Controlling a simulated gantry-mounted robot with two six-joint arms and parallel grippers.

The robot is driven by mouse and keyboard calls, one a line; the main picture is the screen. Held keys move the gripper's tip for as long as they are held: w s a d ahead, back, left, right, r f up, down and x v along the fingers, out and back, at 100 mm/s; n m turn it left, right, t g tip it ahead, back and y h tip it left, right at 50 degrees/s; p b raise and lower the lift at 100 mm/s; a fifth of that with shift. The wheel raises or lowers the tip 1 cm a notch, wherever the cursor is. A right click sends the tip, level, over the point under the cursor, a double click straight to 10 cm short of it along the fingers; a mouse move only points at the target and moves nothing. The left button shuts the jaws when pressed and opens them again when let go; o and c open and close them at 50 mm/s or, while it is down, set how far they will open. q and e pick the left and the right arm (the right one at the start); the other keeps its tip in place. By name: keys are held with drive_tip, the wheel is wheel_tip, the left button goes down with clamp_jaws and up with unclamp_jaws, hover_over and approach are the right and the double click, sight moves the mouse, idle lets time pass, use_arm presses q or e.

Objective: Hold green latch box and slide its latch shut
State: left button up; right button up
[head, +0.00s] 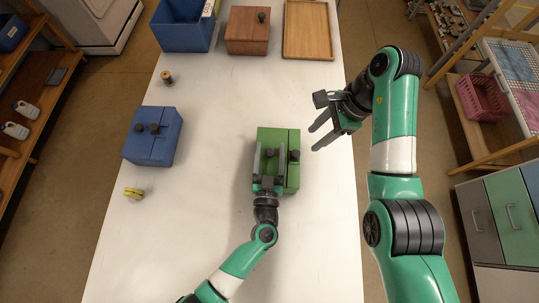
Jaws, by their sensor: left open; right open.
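The green latch box (278,139) stands on the white table, right of centre. Two dark knobs show on its top, one near the middle (270,153) and one by the right edge (294,155). My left gripper (269,147) is open over the box from its front side, its fingers spread either side of the middle knob; I cannot tell whether they touch the box. It hides the box's front left part. My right gripper (315,137) is open and empty, in the air to the right of the box, fingers pointing left towards it.
A blue latch box (152,150) stands at the left, with a small yellow object (134,193) in front and a small spool-like object (167,77) behind. A blue bin (185,38), a wooden box (248,40) and a wooden tray (287,55) line the back. The table (215,130) between the boxes is clear.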

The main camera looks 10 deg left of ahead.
use_arm(q)
drive_tip(key=shift+c, duration=0.3)
clamp_jaws()
idle(1.1)
